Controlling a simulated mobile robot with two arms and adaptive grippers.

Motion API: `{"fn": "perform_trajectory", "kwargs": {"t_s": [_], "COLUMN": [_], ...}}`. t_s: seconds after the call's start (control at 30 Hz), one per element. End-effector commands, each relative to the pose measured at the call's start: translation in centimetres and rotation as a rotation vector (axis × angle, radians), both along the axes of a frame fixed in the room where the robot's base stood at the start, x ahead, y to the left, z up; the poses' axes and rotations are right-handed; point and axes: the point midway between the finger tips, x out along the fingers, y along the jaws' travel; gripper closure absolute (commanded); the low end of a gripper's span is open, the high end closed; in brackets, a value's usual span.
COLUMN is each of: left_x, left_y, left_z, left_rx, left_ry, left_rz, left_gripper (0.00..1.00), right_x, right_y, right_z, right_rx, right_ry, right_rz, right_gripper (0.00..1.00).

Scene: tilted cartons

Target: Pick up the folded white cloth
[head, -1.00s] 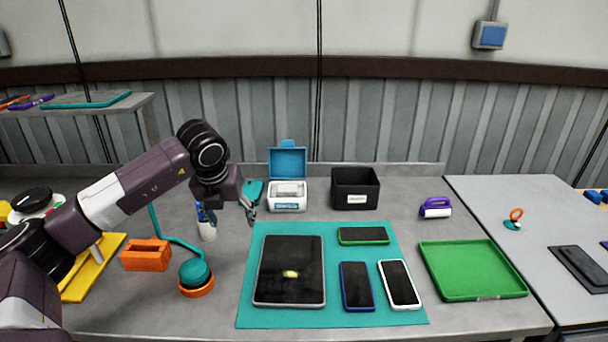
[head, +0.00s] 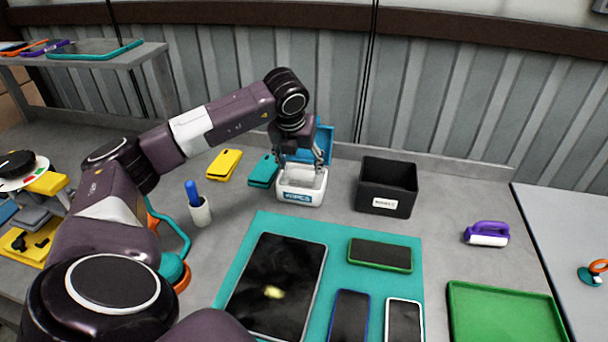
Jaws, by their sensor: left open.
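The folded white cloth (head: 300,174) sits in the open top of a white box (head: 300,197) with a raised blue lid (head: 325,140). The box stands at the back of the bench. My left gripper (head: 301,164) is open, pointing down right over the box. Its two fingers come down at the left and right of the cloth. I cannot tell whether they touch it. The gripper hides part of the lid and the back of the cloth. My right gripper is not in view.
A black bin (head: 386,187) stands right of the box. Teal (head: 263,170) and yellow (head: 224,164) cases lie to its left, near a white cup (head: 200,212) with a blue-handled tool. A teal mat (head: 335,262) with a tablet and phones lies in front.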

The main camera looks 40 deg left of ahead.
Motion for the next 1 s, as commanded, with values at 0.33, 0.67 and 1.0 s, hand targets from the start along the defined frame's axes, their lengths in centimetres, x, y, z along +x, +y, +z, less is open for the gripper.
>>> {"fn": "perform_trajectory", "kwargs": {"t_s": [0.33,0.67,1.0], "left_x": [1.2,1.3,1.3], "left_y": [0.8,0.8,0.9], "left_z": [-4.2,-4.6,-4.5], "left_rx": [0.0,0.0,0.0], "left_ry": [0.001,-0.001,-0.001], "left_rz": [-0.001,-0.001,-0.001], "left_gripper": [0.41,0.47,0.7], "right_x": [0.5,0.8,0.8], "right_y": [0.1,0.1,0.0], "right_z": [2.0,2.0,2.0], "right_rx": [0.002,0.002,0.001], "right_ry": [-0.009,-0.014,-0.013], "right_rz": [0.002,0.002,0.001], "right_gripper": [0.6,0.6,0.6]}}
